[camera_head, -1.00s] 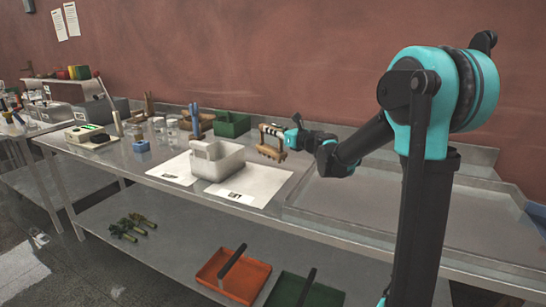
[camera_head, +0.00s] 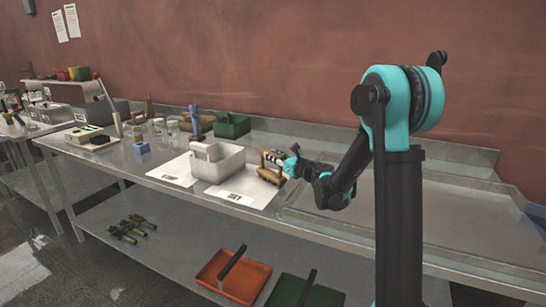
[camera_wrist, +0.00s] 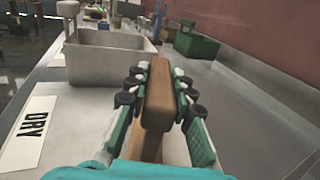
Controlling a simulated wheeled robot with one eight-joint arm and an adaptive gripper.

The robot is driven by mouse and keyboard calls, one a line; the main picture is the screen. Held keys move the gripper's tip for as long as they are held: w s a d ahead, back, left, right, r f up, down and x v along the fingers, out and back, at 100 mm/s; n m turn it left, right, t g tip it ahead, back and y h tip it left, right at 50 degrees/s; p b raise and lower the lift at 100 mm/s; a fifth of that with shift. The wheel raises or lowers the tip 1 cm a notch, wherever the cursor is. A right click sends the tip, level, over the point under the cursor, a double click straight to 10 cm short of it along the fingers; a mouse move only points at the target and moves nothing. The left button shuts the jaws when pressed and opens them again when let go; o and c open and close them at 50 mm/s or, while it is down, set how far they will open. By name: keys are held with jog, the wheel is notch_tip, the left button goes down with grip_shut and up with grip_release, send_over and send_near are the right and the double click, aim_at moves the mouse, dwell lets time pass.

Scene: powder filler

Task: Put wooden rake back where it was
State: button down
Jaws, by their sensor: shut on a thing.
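My gripper (camera_head: 289,164) is shut on a brown wooden piece, the wooden rake (camera_head: 270,174), at the right of the white bin. In the wrist view the wooden rake (camera_wrist: 159,95) stands between the green-padded fingers of my gripper (camera_wrist: 160,100), its lower part running down out of sight. In the head view it is low over the table near the right-hand white paper sheet. I cannot tell whether it touches the surface.
A white bin (camera_head: 219,167) stands on the table between paper sheets; the sheet reading DRY (camera_wrist: 28,133) lies at left in the wrist view. A green box (camera_head: 232,126) is at the back. Orange (camera_head: 236,278) and dark green (camera_head: 300,291) trays are on the lower shelf.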

jog(key=c, duration=1.3)
grip_release()
jog(key=shift+f, duration=0.1)
jog(key=v, duration=1.2)
jog(key=shift+d, duration=0.1)
